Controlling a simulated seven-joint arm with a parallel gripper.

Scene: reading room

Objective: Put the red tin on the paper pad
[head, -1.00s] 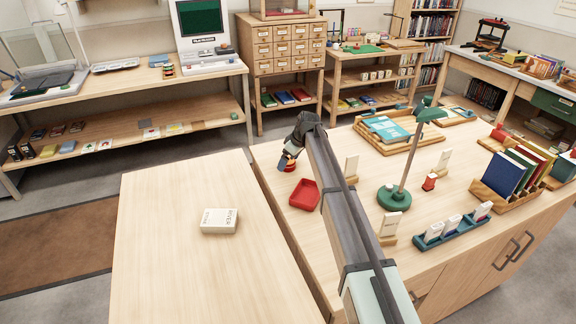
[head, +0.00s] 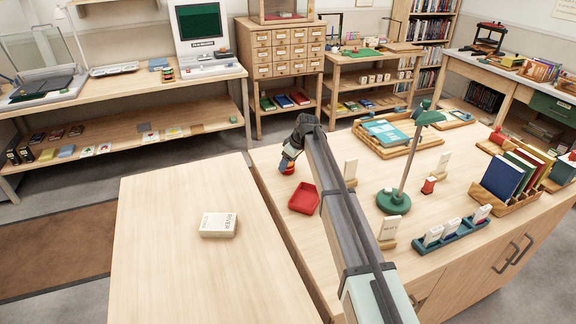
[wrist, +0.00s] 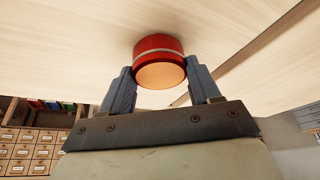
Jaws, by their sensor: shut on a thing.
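The red tin (wrist: 158,50) is round, with a pale band and a tan end face, in the wrist view. My gripper (wrist: 160,78) is shut on it, with one finger on each side. In the head view my gripper (head: 287,163) is over the left edge of the right-hand table, and the tin (head: 287,170) shows only as a small red patch. I cannot tell whether it touches the tabletop. A thick white block with dark lettering (head: 218,225), which looks like the paper pad, lies on the left table, its top bare, to the gripper's left and nearer the camera.
A red tray (head: 304,198) sits just right of my gripper. A green lamp (head: 394,199), a blue card rack (head: 453,234) and a wooden tray (head: 388,135) are farther right. The left table (head: 165,270) is otherwise clear. A narrow gap separates the two tables.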

